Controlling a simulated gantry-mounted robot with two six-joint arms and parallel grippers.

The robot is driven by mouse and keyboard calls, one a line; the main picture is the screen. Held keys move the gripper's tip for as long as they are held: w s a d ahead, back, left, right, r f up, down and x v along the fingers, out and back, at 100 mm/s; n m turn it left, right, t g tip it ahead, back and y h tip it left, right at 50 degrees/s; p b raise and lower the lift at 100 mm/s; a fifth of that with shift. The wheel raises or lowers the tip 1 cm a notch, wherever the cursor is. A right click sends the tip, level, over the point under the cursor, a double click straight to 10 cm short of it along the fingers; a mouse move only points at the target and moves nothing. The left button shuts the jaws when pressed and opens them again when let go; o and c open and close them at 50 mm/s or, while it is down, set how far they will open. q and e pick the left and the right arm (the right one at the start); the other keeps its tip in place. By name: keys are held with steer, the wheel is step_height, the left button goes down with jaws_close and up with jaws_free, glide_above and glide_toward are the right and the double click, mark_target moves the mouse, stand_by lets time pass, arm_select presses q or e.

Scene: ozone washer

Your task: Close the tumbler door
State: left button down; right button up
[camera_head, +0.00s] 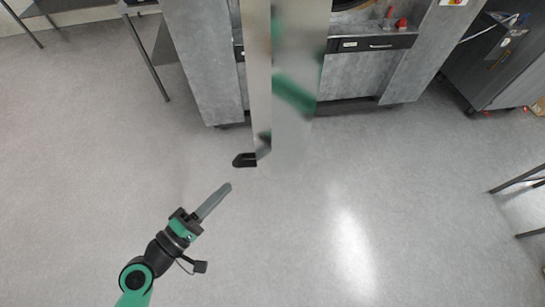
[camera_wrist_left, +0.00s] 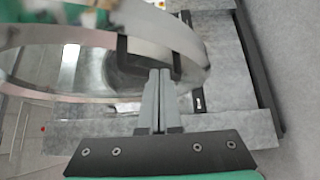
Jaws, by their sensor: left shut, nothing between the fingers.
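The tumbler door (camera_head: 258,75) stands swung open towards me in the head view, a tall metal panel seen nearly edge-on. A black handle (camera_head: 244,160) sticks out at its lower left. In the left wrist view the door shows as a round metal rim (camera_wrist_left: 188,40), with a black handle-like bracket (camera_wrist_left: 122,62) on it. My left gripper (camera_head: 229,186) is shut and empty, just below and left of the handle in the head view, with a gap there. In the left wrist view its fingertips (camera_wrist_left: 159,72) overlap the bracket; contact cannot be told. My right gripper is not in view.
The grey washer cabinet (camera_head: 202,60) stands behind the door, with a small control strip (camera_head: 372,44). A dark machine (camera_head: 495,65) is at the upper right. Table legs (camera_head: 145,55) show at the upper left and right edge. The floor (camera_head: 420,200) around is clear.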

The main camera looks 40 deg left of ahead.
arm_select(q)
steer(key=w+p, duration=0.3)
steer(key=w, duration=0.5)
steer(key=shift+w+f+p, duration=0.15)
steer(key=shift+w+p, duration=0.2)
steer(key=shift+p, duration=0.05)
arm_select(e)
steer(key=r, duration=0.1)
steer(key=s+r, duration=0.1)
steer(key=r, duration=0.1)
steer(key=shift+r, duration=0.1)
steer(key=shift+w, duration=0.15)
